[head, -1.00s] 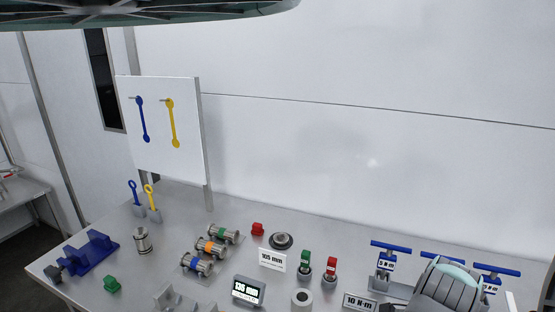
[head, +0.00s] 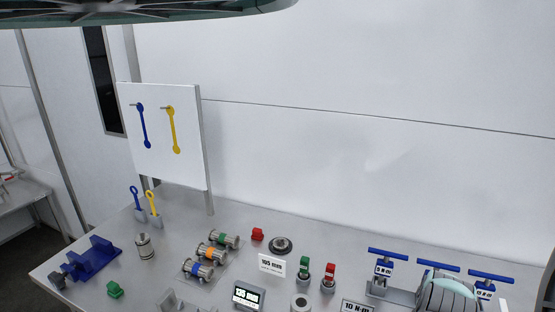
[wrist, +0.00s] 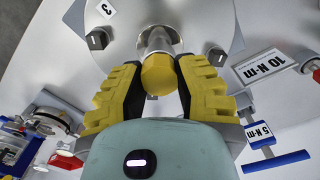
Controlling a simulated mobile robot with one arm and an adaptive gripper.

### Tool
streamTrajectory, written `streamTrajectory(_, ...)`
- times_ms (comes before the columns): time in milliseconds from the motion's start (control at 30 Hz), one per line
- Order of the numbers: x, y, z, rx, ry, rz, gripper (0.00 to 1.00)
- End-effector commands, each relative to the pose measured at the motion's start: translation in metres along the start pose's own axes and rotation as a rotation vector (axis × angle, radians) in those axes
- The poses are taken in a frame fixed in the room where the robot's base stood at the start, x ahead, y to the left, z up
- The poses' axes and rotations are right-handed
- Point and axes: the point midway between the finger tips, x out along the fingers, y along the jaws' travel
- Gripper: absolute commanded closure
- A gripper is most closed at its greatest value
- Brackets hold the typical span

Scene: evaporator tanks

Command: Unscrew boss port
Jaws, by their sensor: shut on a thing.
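In the wrist view a yellow hexagonal piece (wrist: 158,76) sits at the end of a shiny metal stem (wrist: 157,40) that stands out from a round grey plate (wrist: 195,22). I take this to be the boss port. My gripper (wrist: 158,88) has its two yellow-and-black fingers on either side of the hexagonal piece and is shut on it. The exact contact of the pads is hard to see. The piece is still on the stem.
Dark numbered bolts (wrist: 97,40) stand on the plate around the stem. Blue-handled torque tools (head: 388,256), coloured cylinders (head: 210,252), red and green stampers (head: 328,275) and a blue vise (head: 92,260) stand on the bench. Two wrenches (head: 174,130) hang on a white board (head: 160,110).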

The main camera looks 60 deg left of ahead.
Motion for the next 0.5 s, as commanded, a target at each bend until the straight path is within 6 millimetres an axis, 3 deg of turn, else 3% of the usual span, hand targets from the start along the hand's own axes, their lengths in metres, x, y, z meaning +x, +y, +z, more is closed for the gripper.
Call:
streamTrajectory(267,0.0009,0.0016,0.0015,-0.020,-0.004,0.007,1.00)
streamTrajectory(500,-0.0002,0.0017,0.0008,-0.345,-0.002,0.009,1.00)
